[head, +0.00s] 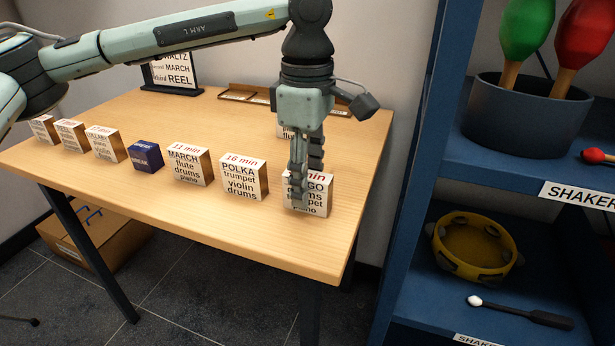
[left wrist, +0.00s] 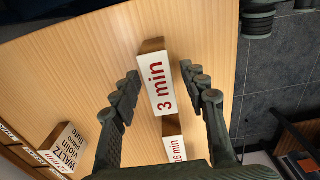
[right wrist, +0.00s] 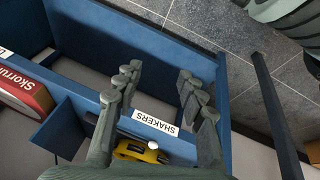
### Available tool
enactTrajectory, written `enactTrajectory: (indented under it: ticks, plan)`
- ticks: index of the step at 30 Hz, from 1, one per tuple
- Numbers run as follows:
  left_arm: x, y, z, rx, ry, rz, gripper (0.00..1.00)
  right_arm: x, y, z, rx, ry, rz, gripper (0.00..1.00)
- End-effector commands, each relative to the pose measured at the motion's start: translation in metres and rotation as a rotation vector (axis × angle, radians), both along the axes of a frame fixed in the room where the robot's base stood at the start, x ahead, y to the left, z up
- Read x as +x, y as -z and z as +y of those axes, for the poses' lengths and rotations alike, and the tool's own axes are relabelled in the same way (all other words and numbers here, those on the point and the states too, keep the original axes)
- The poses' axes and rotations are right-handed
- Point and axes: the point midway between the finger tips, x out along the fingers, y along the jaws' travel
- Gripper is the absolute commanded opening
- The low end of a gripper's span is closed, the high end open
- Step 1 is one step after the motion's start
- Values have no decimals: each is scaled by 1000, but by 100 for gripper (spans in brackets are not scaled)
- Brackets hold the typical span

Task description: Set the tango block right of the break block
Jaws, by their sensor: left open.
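The white tango block (head: 308,201) stands at the right end of the row, partly hidden by my left gripper (head: 304,196). In the left wrist view its top reads "3 min" (left wrist: 156,82), and it lies between the spread fingers, with gaps on both sides. The dark blue break block (head: 146,157) stands in the row, with the march block (head: 188,166) to its right. The polka block (head: 243,178) stands between march and tango. My right gripper (right wrist: 157,75) is open and empty above the blue shelf in the right wrist view.
Several white blocks (head: 103,144) stand left of the break block. The waltz block (left wrist: 64,149) stands behind my left gripper. A sign (head: 172,73) and a wooden rack (head: 245,95) are at the table's back. The blue shelf (head: 418,180) stands close to the right.

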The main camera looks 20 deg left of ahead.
Motion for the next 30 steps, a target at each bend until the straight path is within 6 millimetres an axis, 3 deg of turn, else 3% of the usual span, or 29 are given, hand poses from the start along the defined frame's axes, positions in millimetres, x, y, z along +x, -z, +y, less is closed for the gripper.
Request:
enactTrajectory:
  ticks: [8, 21, 30]
  plan:
    - [0, -8, 0, -1, 0, -2, 44, -11, 2, -10, -15, 28, 55, 40]
    - [0, -100, -1, -1, 2, -2, 44, -9, 11, -9, -11, 23, 60, 40]
    - [0, -123, -1, 0, 2, 1, 44, -7, 18, -7, -7, 16, 61, 40]
